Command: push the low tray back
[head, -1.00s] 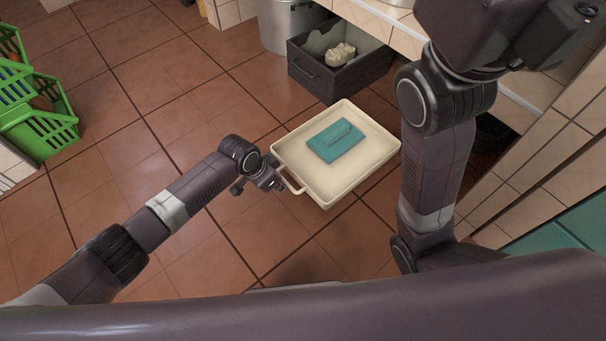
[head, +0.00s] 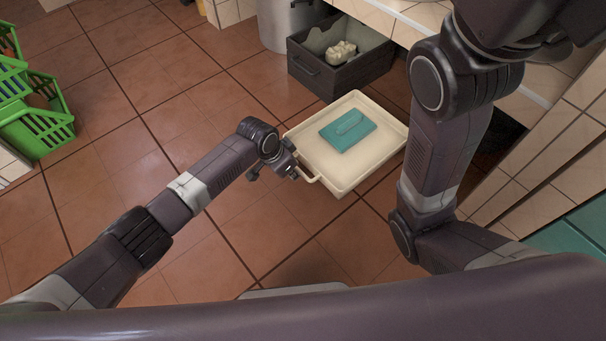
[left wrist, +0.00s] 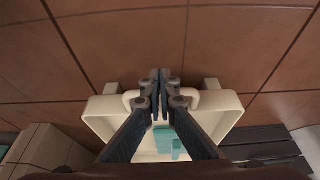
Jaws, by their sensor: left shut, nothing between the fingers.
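The low cream tray (head: 337,177) lies on the tiled floor in the head view, with a teal flat piece (head: 362,138) with a raised grip inside it. In the left wrist view the tray's rim (left wrist: 100,122) and part of the teal piece (left wrist: 163,139) show behind the fingers. My left gripper (head: 294,174) is at the tray's near-left side, by its handle. It is shut and empty; its fingertips (left wrist: 160,85) are together at the handle in the left wrist view. Exact contact is hard to tell. My right arm shows at right, but its gripper is not clearly seen.
A dark open drawer-like box (head: 322,74) with a pale lumpy thing (head: 341,52) stands just behind the tray. A metal bin (head: 284,25) is beyond it. Green baskets (head: 35,125) stand at far left. The floor left of my left arm is clear.

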